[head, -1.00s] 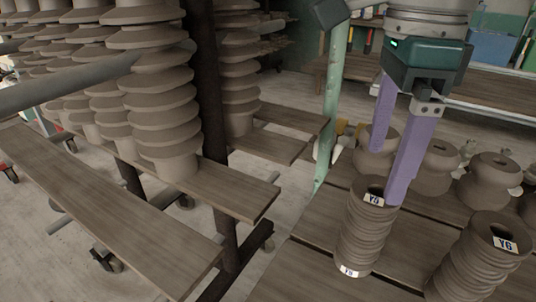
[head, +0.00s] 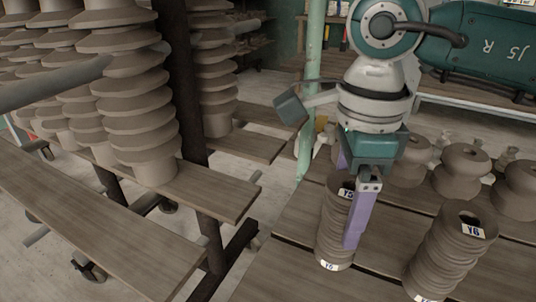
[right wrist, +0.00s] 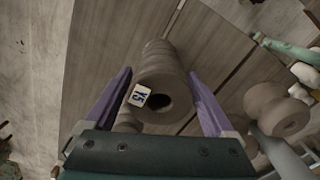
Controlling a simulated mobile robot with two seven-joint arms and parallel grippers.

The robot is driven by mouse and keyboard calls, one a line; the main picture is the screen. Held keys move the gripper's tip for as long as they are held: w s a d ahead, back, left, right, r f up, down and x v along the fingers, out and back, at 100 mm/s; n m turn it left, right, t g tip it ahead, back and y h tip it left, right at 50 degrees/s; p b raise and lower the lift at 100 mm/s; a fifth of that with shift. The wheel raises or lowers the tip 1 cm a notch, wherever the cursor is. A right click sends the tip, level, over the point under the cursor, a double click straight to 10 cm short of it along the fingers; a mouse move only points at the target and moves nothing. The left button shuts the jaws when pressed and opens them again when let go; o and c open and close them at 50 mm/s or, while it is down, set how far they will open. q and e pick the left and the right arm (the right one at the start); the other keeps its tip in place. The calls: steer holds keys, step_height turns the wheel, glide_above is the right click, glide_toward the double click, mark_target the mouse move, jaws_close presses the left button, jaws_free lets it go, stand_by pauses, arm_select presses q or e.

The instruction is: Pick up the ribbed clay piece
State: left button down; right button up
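A grey-brown ribbed clay piece (head: 332,232) stands upright on the plank shelf in the head view, with a white label that seems to read Y5. It also shows in the right wrist view (right wrist: 162,68), its hollow top facing the camera. My right gripper (head: 347,205) is open and lowered over it, one purple finger on each side. In the right wrist view (right wrist: 160,95) gaps show between the fingers and the piece. In the head view the far finger is mostly hidden behind the piece. My left gripper is not in view.
A second ribbed piece (head: 445,262), labelled Y6, stands close by on the right. Rounded clay pieces (head: 461,170) stand behind. A green post (head: 309,95) rises just left of the right gripper's arm. Racks with tall stacked-disc clay pieces (head: 135,100) fill the left.

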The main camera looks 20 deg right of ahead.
jaws_close()
stand_by(0.5)
